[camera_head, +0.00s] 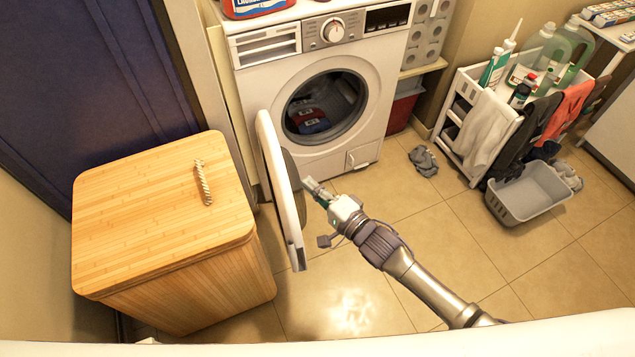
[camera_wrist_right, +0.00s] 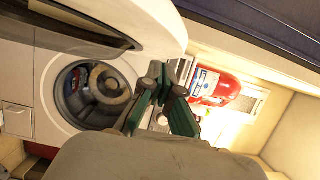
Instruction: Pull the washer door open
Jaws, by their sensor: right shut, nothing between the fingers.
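The white washer (camera_head: 315,85) stands against the back wall. Its round door (camera_head: 276,180) is swung wide open to the left and seen nearly edge-on in the head view. The drum opening (camera_head: 325,107) shows, with some red and blue things inside. My right gripper (camera_head: 312,186) is shut and empty, close to the inner side of the door; I cannot tell if it touches. In the right wrist view the door (camera_wrist_right: 150,25) is at the upper left, the drum (camera_wrist_right: 92,95) behind it, and the shut fingers (camera_wrist_right: 160,88) are in front. My left gripper is not in view.
A wooden hamper (camera_head: 150,205) stands left, near the door's outer side. A white rolling cart (camera_head: 475,125) with bottles and hanging cloths stands right, with a grey basin (camera_head: 530,192) before it. A dark cloth (camera_head: 423,161) lies on the floor. Floor at front centre is clear.

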